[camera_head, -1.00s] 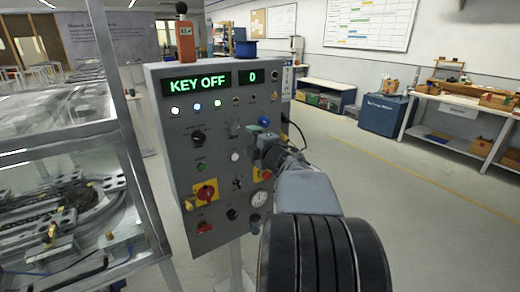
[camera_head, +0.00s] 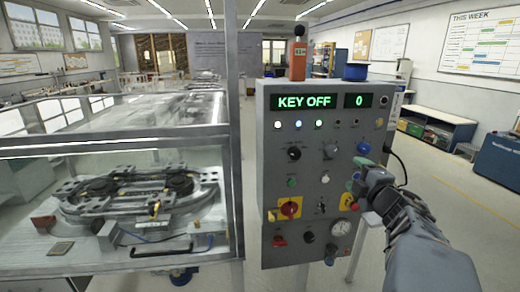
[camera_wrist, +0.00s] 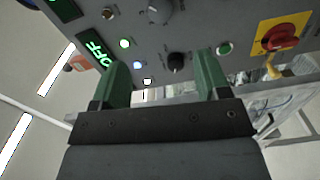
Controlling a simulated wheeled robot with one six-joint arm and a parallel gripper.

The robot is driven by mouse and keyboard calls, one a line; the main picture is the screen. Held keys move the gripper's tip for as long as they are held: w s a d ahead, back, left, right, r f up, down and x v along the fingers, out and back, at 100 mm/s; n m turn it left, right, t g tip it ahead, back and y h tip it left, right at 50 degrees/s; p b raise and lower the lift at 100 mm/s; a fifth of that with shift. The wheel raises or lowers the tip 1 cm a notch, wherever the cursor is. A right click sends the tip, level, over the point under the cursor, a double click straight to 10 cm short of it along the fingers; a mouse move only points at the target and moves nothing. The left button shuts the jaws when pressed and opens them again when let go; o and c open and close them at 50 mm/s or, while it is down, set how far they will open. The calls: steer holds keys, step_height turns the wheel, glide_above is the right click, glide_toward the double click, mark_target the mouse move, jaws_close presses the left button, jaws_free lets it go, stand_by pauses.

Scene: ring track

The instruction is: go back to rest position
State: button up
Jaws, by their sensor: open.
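My gripper (camera_head: 360,176) is at the right side of the grey control panel (camera_head: 270,200), in front of its face. In the wrist view my gripper (camera_wrist: 165,80) shows two green fingers spread apart with nothing between them. Beyond them are a black knob (camera_wrist: 177,62), lit buttons and a red-and-yellow switch (camera_wrist: 278,38) on the panel. The panel display (camera_head: 319,101) reads KEY OFF and 0. I cannot tell from the head view how far the fingers are from the panel.
A red device (camera_head: 298,62) and a blue spool (camera_head: 355,72) sit on top of the panel. Open floor (camera_head: 460,200) lies to the right.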

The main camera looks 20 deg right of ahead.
steer(key=s+d+f+m+g+h, duration=0.4)
steer(key=d+f+m+g+h, duration=0.25)
steer(key=m, duration=0.45)
steer(key=s+a+f+m+g, duration=0.3)
steer(key=a+f+m+g, duration=0.1)
steer(key=f+m, duration=0.15)
steer(key=s+a+f+g+y, duration=0.1)
steer(key=a+f+y, duration=0.1)
steer(key=a, duration=0.7)
steer(key=s+a+f+n+g+y, duration=0.1)
steer(key=a+y, duration=0.3)
steer(key=a, duration=0.5)
steer(key=s+a+f+g+y, duration=0.1)
steer(key=s+a+f+y, duration=0.1)
steer(key=a, duration=0.7)
steer(key=shift+s+a+f+g+y, duration=0.2)
steer(key=shift+f+g+y, duration=0.15)
steer(key=shift+f+y, duration=0.2)
